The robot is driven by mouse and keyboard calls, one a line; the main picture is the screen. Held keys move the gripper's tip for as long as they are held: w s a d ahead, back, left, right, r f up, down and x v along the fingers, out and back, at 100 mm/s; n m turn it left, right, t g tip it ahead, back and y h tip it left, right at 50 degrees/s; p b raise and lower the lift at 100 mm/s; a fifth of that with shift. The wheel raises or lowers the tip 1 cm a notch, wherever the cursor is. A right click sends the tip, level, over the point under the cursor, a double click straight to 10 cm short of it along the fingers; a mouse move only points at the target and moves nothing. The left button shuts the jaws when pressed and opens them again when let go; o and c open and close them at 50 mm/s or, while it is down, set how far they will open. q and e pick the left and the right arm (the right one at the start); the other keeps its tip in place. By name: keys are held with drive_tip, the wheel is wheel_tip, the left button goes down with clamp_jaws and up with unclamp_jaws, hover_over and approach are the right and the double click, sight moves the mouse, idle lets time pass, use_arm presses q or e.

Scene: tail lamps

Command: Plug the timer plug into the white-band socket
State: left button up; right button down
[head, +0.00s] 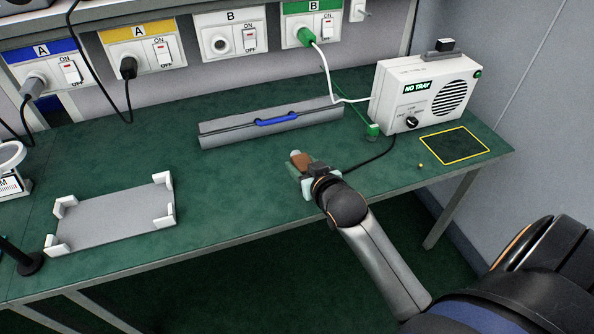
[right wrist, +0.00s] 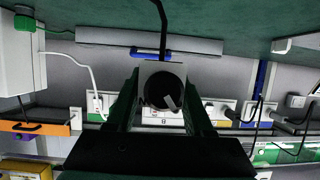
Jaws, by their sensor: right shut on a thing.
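The timer plug (right wrist: 164,88) is a pale block with a round black dial, held between the two fingers of my right gripper (head: 304,172). In the head view the gripper is above the green bench, in front of the grey case and well short of the wall sockets. A black cable runs from the plug. The white-band socket (head: 221,45), marked B, is on the wall with its round opening empty and a switch beside it. In the right wrist view it is partly hidden behind the plug. My left gripper is not in view.
A grey case with a blue handle (head: 271,123) lies between the gripper and the wall. The blue-band (head: 40,72), yellow-band (head: 142,47) and green-band (head: 311,25) sockets hold plugs. A white NO TRAY box (head: 424,97) stands right; a grey tray (head: 110,220) lies left.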

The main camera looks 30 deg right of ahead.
drive_tip(key=w+d+f, duration=0.1)
drive_tip(key=w+f, duration=0.1)
drive_tip(key=w+d+f+b, duration=0.1)
drive_tip(key=w+f, duration=0.1)
drive_tip(key=w+d+f, duration=0.1)
drive_tip(key=w+f, duration=0.1)
drive_tip(key=shift+w+f+b, duration=0.2)
drive_tip(key=shift+w+b, duration=0.05)
drive_tip(key=shift+b, duration=0.05)
drive_tip(key=f, duration=0.3)
drive_tip(key=shift+w+d, duration=0.2)
drive_tip(key=shift+w, duration=0.15)
drive_tip(key=shift+f, duration=0.25)
drive_tip(key=shift+f, duration=0.15)
drive_tip(key=shift+c, duration=1.4)
unclamp_jaws()
